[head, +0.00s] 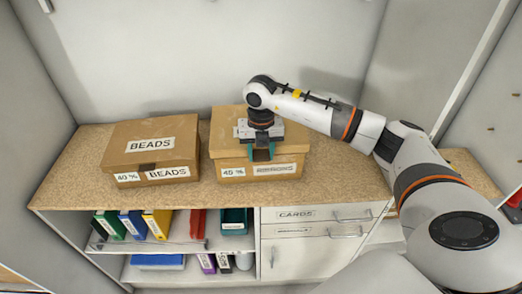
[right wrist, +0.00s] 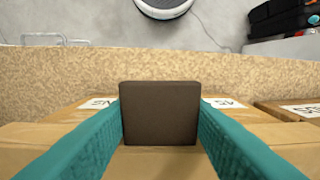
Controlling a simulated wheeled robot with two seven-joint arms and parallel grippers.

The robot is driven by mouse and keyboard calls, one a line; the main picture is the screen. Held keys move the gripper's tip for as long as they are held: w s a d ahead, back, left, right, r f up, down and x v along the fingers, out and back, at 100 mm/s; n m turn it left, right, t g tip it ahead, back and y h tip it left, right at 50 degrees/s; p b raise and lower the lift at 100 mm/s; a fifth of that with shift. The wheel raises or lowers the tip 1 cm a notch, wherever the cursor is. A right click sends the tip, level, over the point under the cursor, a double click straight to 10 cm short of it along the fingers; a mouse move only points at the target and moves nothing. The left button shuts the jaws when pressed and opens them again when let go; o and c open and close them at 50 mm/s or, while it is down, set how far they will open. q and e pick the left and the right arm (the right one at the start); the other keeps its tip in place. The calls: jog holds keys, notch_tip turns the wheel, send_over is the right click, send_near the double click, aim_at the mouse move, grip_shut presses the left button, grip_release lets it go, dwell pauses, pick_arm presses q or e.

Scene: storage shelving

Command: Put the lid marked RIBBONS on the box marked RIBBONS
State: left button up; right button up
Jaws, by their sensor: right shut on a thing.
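The box marked RIBBONS (head: 240,183) stands on the wood-look counter, with its RIBBONS label and a 45 % tag on the front. A cardboard lid (head: 223,128) lies over the box top and looks roughly lined up with it; I cannot tell whether it is fully seated. The lid's top marking is hidden under my gripper. My left gripper is not in view.
A closed box marked BEADS (head: 130,158) stands to the left, a small gap away. The counter (head: 343,180) is clear to the right. Below are shelves with coloured binders (head: 130,224) and a drawer marked CARDS (head: 297,215). Cabinet walls rise at both sides.

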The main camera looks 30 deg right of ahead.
jog(key=shift+f+b, duration=1.2)
jog(key=shift+f, duration=0.55)
jog(key=o, duration=1.1)
notch_tip(320, 180, up, 12)
jog(key=b, duration=0.2)
jog(key=shift+b, duration=0.4)
